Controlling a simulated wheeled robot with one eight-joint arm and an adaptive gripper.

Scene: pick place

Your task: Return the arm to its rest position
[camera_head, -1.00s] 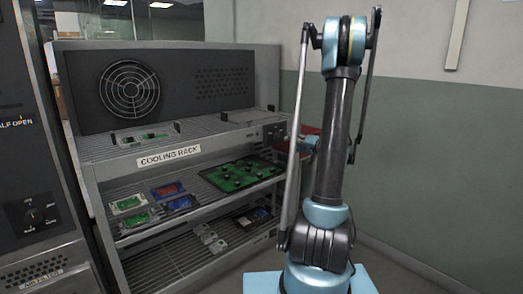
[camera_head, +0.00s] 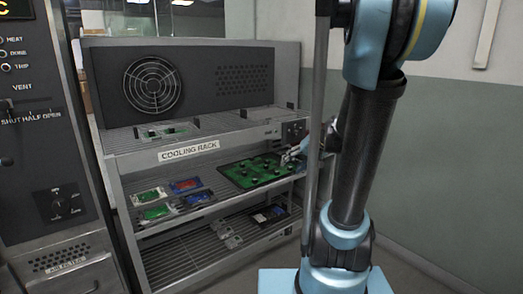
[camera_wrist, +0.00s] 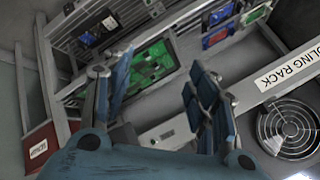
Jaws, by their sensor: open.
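My gripper (camera_wrist: 160,70) is open in the wrist view, with its blue fingers spread apart and nothing between them. In the head view my gripper (camera_head: 294,155) shows small at the right side of the rack, partly hidden by my arm. The large green board (camera_head: 256,172) lies on the middle shelf of the cooling rack (camera_head: 190,150). In the wrist view the green board (camera_wrist: 152,66) shows beyond and between the fingers. I cannot tell how far the fingers are from the shelf.
Small green, red and blue boards (camera_head: 153,213) lie left on the middle shelf. More parts (camera_head: 268,215) lie on the lower shelf. A dark oven panel (camera_head: 40,130) stands at the left. A red box (camera_wrist: 40,147) with a label shows in the wrist view. Bare wall is at the right.

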